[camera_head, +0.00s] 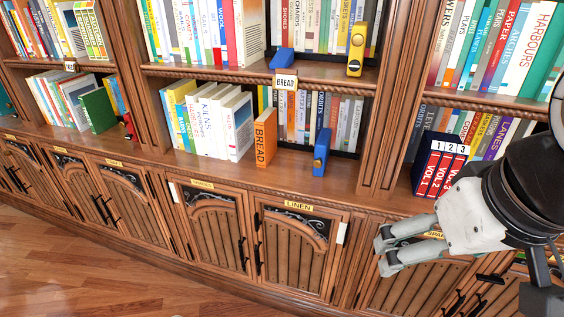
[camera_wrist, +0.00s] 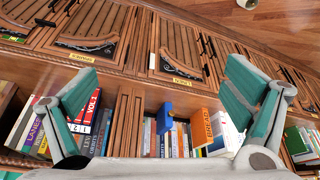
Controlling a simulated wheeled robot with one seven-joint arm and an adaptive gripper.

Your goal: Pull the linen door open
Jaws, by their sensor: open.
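The linen door (camera_head: 288,253) is a brown slatted cabinet door with an arched top and black scrollwork, below a yellow LINEN label (camera_head: 299,206). It looks shut, flush with the cabinet front. Its black upright handle (camera_head: 258,258) is on its left edge. In the wrist view, which is upside down, the linen door (camera_wrist: 181,42) lies beyond the fingers, near the middle. My gripper (camera_head: 385,253) is open and empty, to the right of the linen door and in front of the neighbouring cabinet door. Its two fingers also show spread wide in the wrist view (camera_wrist: 160,82).
A neighbouring door (camera_head: 213,228) with its own handle is left of the linen door. Above, the ledge holds an orange BREAD book (camera_head: 265,138), a blue bookend (camera_head: 321,152) and a dark case of red volumes (camera_head: 438,165) close to my arm. The wooden floor (camera_head: 90,265) is clear.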

